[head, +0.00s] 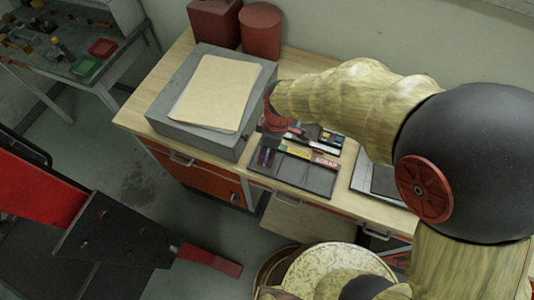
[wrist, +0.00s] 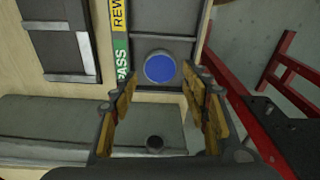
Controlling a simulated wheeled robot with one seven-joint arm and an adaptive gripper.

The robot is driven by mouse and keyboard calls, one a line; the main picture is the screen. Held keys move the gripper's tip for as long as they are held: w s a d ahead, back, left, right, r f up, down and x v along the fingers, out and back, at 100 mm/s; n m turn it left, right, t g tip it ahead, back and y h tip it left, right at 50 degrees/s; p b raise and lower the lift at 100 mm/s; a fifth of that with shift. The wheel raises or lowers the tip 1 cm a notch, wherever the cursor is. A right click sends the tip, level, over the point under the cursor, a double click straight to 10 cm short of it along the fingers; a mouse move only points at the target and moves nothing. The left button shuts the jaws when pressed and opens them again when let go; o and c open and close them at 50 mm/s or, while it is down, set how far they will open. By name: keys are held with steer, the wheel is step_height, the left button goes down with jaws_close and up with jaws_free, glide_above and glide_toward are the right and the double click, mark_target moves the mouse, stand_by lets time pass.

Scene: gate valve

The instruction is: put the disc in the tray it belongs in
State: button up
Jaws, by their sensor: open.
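In the wrist view a blue disc (wrist: 159,67) lies flat over the dark tray (wrist: 182,22), in the compartment beside the green PASS label (wrist: 122,60). The yellow label, reading REW in part, marks the compartment above it. My gripper (wrist: 160,90) is open, with its two fingers spread on either side below the disc and not touching it. In the head view the tray (head: 315,182) lies on the bench with yellow and red SCRAP labels. A small blue patch shows at its left end. My gripper (head: 279,118) is above and behind that end, partly hidden by my arm.
A grey box (head: 165,103) with papers (head: 215,92) on top stands left of the tray. Red containers (head: 260,30) stand at the back. A dark case (head: 333,138) lies behind the tray, and a folder (head: 372,180) to its right. The bench front edge is close to the tray.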

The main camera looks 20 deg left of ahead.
step_height(320, 180, up, 8)
steer(key=d, duration=0.1)
steer(key=shift+p, duration=0.35)
steer(key=w+d+r+m+t, duration=0.1)
steer(key=d+r+m+t, duration=0.1)
steer(key=d+r+m, duration=0.75)
steer(key=s+d+r+m+t, duration=0.1)
steer(key=s+d+r+m, duration=0.3)
steer(key=d, duration=0.6)
steer(key=s+d+r+m+t+h, duration=0.1)
steer(key=s+d+r+m, duration=0.3)
steer(key=d, duration=0.6)
steer(key=shift+s+d+m+t, duration=0.35)
steer(key=shift+s+t, duration=0.15)
steer(key=shift+t, duration=0.3)
steer(key=shift+a+f, duration=0.1)
